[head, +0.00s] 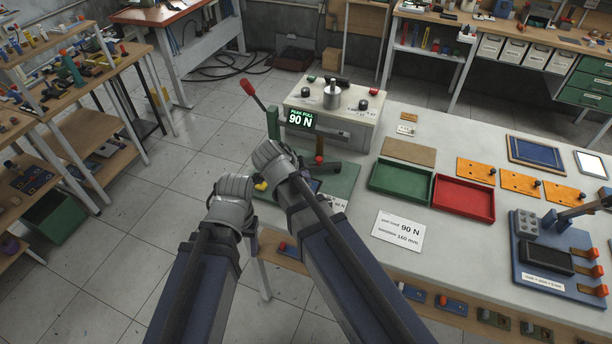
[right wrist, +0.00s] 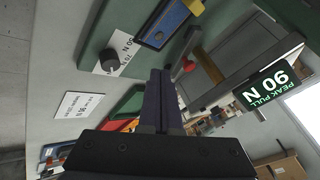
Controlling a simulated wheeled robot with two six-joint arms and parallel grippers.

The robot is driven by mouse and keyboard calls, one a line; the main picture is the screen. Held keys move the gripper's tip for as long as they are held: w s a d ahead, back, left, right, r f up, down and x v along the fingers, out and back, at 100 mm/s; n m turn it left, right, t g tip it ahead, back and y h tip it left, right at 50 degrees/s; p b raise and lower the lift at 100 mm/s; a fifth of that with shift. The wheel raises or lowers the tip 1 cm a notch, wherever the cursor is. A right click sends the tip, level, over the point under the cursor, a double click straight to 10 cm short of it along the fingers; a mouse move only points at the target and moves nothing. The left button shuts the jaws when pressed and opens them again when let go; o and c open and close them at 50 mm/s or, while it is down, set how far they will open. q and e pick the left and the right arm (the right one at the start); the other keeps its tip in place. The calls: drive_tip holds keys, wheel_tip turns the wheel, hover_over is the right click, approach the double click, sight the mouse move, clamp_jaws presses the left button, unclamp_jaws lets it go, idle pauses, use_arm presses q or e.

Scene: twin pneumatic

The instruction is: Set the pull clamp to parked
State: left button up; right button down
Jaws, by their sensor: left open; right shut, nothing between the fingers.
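A green test stand (head: 340,180) is at the table's left end, with a grey unit behind it whose display (head: 300,119) reads "PEAK PULL 90 N"; the display also shows in the right wrist view (right wrist: 265,88). A red-handled lever (head: 252,93) leans up and left from a green post (head: 273,122). A red knob (head: 319,159) sits near the bed; a red ball knob also shows in the right wrist view (right wrist: 189,66). I cannot tell which part is the pull clamp. My right gripper (right wrist: 162,100) is shut and empty near the stand. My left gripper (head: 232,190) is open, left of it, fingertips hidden.
A green tray (head: 372,188) and a red tray (head: 436,196) lie right of the stand. A card (head: 398,231) reading "90 N" lies in front of them. A blue fixture (head: 530,285) stands at the right.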

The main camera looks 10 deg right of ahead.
sight(312, 166)
drive_tip(key=b+x, duration=0.6)
drive_tip(key=x, duration=0.3)
drive_tip(key=shift+f+b, duration=0.2)
drive_tip(key=shift+b, duration=0.15)
drive_tip(key=shift+w+r+p, duration=0.2)
drive_tip(key=shift+w, duration=0.4)
drive_tip(key=shift+w+r+p, duration=0.15)
drive_tip(key=shift+w+p, duration=0.05)
drive_tip(key=shift+w, duration=0.4)
drive_tip(key=shift+w+d, duration=0.15)
drive_tip(key=shift+w, duration=0.55)
drive_tip(key=shift+w, duration=0.1)
drive_tip(key=shift+w+m+g+h, duration=0.5)
drive_tip(key=shift+w+m+g, duration=0.1)
drive_tip(key=shift+w+m, duration=0.6)
drive_tip(key=shift+w+m+g+h, duration=0.3)
drive_tip(key=shift+w+m+g, duration=0.3)
drive_tip(key=shift+w+m, duration=0.45)
drive_tip(key=shift+w+d+m+g, duration=0.1)
drive_tip(key=shift+w+m+g, duration=0.4)
drive_tip(key=shift+m, duration=0.35)
drive_tip(key=shift+w+d, duration=0.15)
drive_tip(key=shift+w, duration=0.1)
drive_tip(key=shift+w+d, duration=0.1)
